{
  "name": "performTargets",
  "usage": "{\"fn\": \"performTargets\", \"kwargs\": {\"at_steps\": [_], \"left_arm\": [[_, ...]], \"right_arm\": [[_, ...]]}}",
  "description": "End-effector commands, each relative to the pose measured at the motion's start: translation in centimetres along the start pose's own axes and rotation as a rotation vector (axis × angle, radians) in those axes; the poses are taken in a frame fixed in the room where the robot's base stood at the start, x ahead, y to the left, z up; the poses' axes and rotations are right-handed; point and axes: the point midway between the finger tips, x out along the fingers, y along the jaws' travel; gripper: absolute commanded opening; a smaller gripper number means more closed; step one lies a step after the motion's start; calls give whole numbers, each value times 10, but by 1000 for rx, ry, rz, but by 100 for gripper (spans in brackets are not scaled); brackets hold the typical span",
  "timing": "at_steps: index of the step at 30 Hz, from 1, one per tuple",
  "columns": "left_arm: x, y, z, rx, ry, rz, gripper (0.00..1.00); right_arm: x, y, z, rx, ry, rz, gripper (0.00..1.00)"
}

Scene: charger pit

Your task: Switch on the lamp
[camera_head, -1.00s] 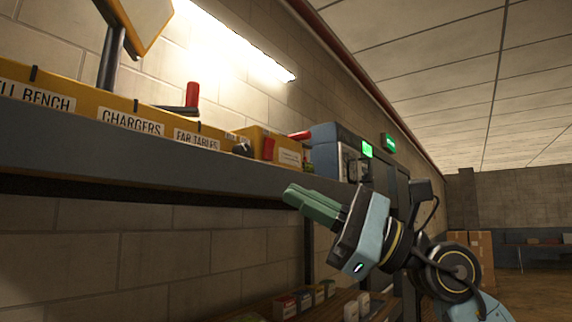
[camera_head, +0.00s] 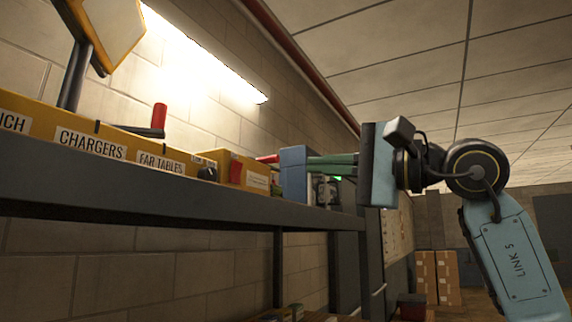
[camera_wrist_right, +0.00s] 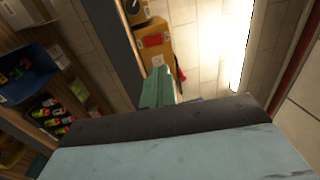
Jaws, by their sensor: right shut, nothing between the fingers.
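A yellow-framed lamp head (camera_head: 108,28) on a dark post stands at the upper left in the head view. Its face looks pale; I cannot tell whether it is lit. Below it runs a long yellow panel (camera_head: 28,103) with labels "CHARGERS" and "FAR TABLES" and small dark tabs above them. A black knob (camera_head: 207,173) sits by the panel's right end. My right gripper (camera_head: 312,166) is shut and empty, its green fingers pointing left beside a blue-grey box (camera_head: 294,178). The fingers also show in the wrist view (camera_wrist_right: 157,82), below a yellow box (camera_wrist_right: 155,42). My left gripper is out of view.
A grey shelf edge (camera_head: 130,180) runs under the panel. A lever with a red handle (camera_head: 159,115) rises behind it. A bright tube light (camera_head: 205,55) is on the block wall. The wrist view shows a blue bin (camera_wrist_right: 62,85) of small items. Cardboard boxes (camera_head: 437,278) stand far back.

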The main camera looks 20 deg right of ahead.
Motion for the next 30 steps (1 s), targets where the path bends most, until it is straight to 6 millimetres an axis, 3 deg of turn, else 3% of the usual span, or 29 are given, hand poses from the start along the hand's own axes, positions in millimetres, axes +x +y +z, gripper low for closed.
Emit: {"fn": "performTargets", "kwargs": {"at_steps": [12, 18, 24, 30], "left_arm": [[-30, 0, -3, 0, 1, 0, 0], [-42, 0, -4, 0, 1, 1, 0], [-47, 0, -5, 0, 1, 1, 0], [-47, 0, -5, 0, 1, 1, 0]], "right_arm": [[84, -2, 1, 5, -4, 3, 0], [117, -2, 1, 4, -3, 2, 0], [131, 0, 1, 2, -2, 0, 0], [133, 0, 0, 1, 0, 0, 0]]}}
